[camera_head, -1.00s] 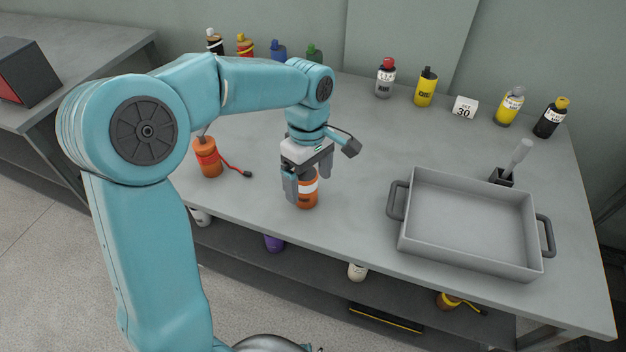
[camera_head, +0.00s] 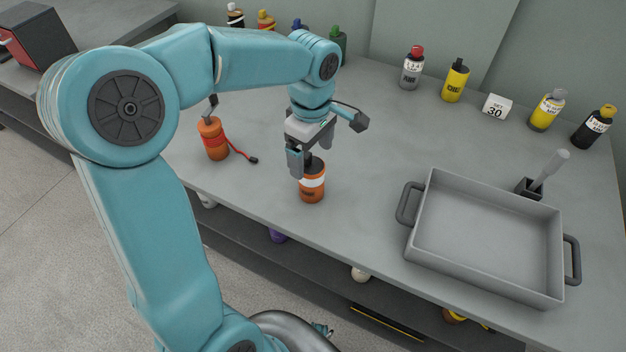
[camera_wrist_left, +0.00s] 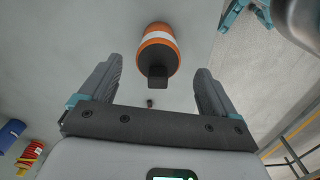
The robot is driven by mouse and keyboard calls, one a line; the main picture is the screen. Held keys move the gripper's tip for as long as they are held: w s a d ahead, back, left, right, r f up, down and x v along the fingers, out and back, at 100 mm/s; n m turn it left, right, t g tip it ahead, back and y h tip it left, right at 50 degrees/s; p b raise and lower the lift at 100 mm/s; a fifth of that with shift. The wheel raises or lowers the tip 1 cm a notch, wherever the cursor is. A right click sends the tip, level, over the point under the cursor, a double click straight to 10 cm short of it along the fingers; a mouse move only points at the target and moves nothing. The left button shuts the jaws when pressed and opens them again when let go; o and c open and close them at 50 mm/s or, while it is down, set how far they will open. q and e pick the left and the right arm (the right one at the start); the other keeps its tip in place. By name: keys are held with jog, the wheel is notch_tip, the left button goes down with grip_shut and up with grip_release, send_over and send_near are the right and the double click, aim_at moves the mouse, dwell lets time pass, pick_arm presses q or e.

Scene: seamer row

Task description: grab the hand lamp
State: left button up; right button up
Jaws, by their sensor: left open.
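An orange lamp-like thing (camera_head: 214,140) with a red band, a hook on top and a red cord stands on the bench, left of my left gripper (camera_head: 310,162). It looks like the hand lamp. An orange container (camera_head: 313,186) with a white band and dark top stands upright just below the fingers. In the left wrist view the same container (camera_wrist_left: 158,42) shows ahead, between and beyond the fingertips, its dark top toward me. My left gripper is open and holds nothing. I cannot tell whether a finger touches the top. My right gripper is out of view.
A grey tray (camera_head: 425,222) with dark handles stands at the right, beside a brush-like tool in a dark holder (camera_head: 530,186). Several bottles and a white "30" block (camera_head: 496,106) line the back. More items sit on the lower shelf. The bench middle is clear.

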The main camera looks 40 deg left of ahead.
aim_at(312, 165)
pick_arm(q)
notch_tip(312, 165, down, 7)
jog(key=shift+w+a+r+b, duration=0.1)
jog(key=shift+b, duration=0.2)
jog(key=c, duration=1.2)
